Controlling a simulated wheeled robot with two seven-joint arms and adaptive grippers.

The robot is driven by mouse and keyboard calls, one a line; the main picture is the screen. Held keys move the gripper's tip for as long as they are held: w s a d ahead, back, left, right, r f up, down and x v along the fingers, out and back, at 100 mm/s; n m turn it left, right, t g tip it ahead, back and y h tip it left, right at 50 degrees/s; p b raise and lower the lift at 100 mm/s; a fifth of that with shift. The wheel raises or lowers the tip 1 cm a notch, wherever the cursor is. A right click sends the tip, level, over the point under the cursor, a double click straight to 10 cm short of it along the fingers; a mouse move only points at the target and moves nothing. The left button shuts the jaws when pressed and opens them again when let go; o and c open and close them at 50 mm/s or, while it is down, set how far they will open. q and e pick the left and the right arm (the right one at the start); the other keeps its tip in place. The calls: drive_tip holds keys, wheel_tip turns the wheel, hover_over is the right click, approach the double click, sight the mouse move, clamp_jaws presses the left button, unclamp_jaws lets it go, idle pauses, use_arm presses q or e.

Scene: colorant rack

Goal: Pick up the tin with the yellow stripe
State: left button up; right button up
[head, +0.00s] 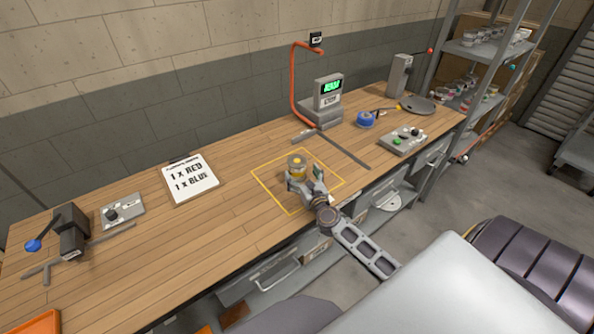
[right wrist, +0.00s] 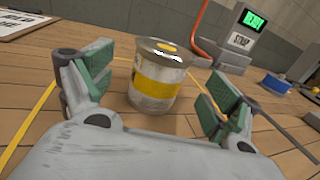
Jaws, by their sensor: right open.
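The tin with the yellow stripe (right wrist: 157,79) stands upright on the wooden bench. It is a grey metal tin with a yellow band and a yellow spot on its lid. In the head view the tin (head: 297,164) is inside the yellow outlined square, near its middle. My right gripper (head: 305,178) is at the near side of the tin. In the right wrist view my right gripper (right wrist: 155,92) is open, its green-padded fingers spread to either side of the tin, with visible gaps. My left gripper is not in view.
A scale with a green display (head: 328,98) and an orange post (head: 294,85) stand behind the square. A clipboard (head: 191,180) lies to the left. A blue tape-like item (head: 366,119) and a button box (head: 403,141) are to the right. The bench around the tin is clear.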

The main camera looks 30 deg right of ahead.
sight(297, 165)
idle(0.3)
drive_tip(key=shift+w+d+f, duration=0.1)
drive_tip(key=shift+w+d, duration=0.1)
drive_tip(key=shift+w, duration=0.65)
drive_tip(key=shift+w+d+f, duration=0.1)
drive_tip(key=shift+w+d, duration=0.05)
drive_tip(key=shift+w, duration=0.65)
drive_tip(key=shift+w+d+f, duration=0.1)
drive_tip(key=shift+w+d, duration=0.1)
drive_tip(key=shift+w, duration=0.65)
drive_tip(key=shift+r, duration=0.1)
drive_tip(key=c, duration=1.3)
drive_tip(key=shift+r+p, duration=0.35)
drive_tip(key=shift+r+p, duration=2.75)
drive_tip(key=shift+r, duration=1.7)
drive_tip(key=shift+r, duration=0.2)
